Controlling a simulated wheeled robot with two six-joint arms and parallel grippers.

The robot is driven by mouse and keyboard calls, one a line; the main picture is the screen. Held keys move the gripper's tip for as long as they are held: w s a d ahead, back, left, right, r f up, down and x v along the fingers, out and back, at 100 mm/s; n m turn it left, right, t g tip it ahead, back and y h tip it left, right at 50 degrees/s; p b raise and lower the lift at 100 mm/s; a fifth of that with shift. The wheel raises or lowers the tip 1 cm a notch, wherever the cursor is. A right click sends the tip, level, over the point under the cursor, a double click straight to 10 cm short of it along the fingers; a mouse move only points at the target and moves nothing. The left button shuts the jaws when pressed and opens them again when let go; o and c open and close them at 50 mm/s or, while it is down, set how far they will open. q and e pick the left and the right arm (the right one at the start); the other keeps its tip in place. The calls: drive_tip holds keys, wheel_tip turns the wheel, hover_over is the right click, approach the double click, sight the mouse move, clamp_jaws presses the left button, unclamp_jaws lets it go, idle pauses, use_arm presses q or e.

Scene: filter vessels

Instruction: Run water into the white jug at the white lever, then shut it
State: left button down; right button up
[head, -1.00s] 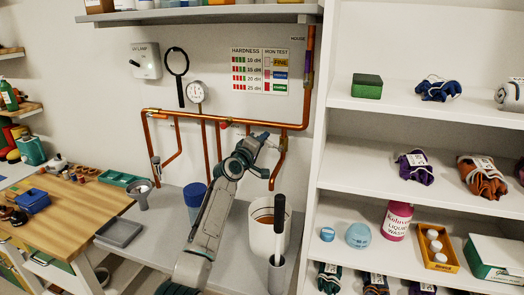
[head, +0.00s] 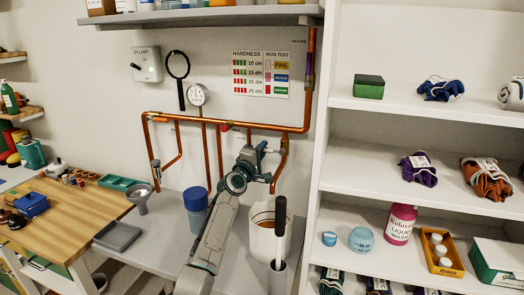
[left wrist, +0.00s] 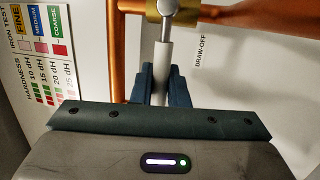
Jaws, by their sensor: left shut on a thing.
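The white jug (head: 262,243) stands upright on the grey bench, below the end of the copper draw-off pipe (head: 273,184). Its inside is only partly visible, and I cannot tell how much water it holds. My left gripper (head: 262,150) is at the draw-off, above the jug. In the left wrist view its fingers (left wrist: 162,82) are shut on the white lever (left wrist: 163,56), which hangs from a brass valve (left wrist: 172,11) on the copper pipe. In the head view the gripper mostly hides the lever. I see no clear water stream. My right gripper is not in view.
A black-handled tool in a grey holder (head: 277,279) stands right in front of the jug. A blue-lidded container (head: 196,212) is left of my arm. Copper pipes (head: 230,124) run along the wall. White shelves (head: 350,107) stand close on the right.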

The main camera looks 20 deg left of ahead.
use_arm(q)
drive_tip(key=shift+f, duration=0.1)
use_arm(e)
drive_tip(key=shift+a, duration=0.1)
use_arm(q)
drive_tip(key=c, duration=1.5)
unclamp_jaws()
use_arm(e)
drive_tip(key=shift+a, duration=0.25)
use_arm(q)
drive_tip(key=shift+o, duration=0.2)
drive_tip(key=v, duration=1)
drive_tip(key=shift+s, duration=0.35)
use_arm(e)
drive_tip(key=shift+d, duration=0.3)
use_arm(q)
drive_tip(key=shift+f, duration=0.15)
